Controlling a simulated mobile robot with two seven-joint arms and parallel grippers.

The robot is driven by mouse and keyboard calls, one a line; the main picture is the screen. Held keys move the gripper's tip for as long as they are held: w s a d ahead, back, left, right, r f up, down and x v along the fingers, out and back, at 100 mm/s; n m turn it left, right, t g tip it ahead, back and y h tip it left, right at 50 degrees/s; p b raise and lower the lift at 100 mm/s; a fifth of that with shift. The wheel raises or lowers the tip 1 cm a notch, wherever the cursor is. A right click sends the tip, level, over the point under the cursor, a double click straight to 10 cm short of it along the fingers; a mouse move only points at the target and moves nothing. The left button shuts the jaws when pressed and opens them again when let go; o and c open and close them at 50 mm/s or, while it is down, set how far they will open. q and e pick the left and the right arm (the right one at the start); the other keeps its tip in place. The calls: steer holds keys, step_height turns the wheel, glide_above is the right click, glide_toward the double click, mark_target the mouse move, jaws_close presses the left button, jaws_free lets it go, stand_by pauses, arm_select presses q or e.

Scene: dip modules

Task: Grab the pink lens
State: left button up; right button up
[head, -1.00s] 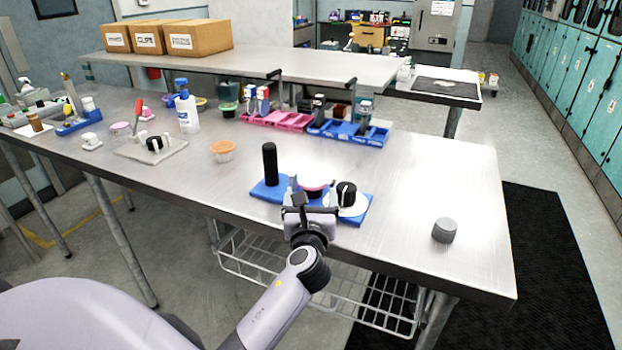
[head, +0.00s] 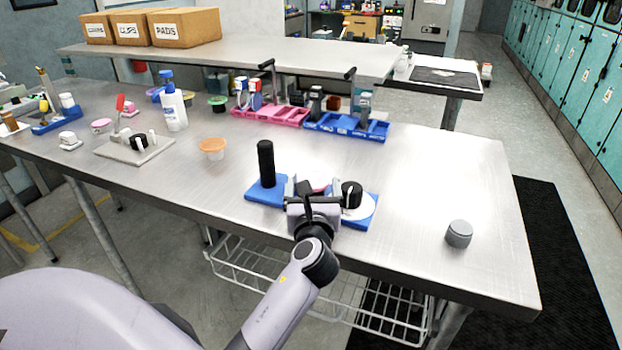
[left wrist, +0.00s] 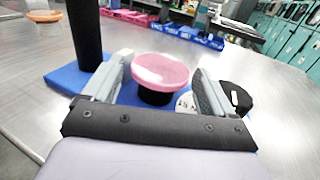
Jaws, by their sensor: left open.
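The pink lens (left wrist: 160,72) is a round pink disc on a short black base, on a blue stand. In the left wrist view it sits between the two fingers of my open left gripper (left wrist: 155,88), a little beyond the fingertips or level with them; I cannot tell whether they touch it. In the head view the left gripper (head: 312,190) reaches over the blue stand (head: 265,192) and hides most of the lens. A black post (head: 265,163) rises at the stand's left, and a black knob (head: 351,194) on a white disc is at its right. My right gripper is out of view.
A grey cylinder (head: 459,233) stands to the right on the metal table (head: 440,180). An orange-topped cup (head: 212,147) is to the left. Pink (head: 270,115) and blue (head: 345,128) trays lie at the back. The table's right part is mostly clear.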

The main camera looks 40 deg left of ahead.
arm_select(q)
steer(key=c, duration=0.8)
steer(key=shift+r, duration=0.1)
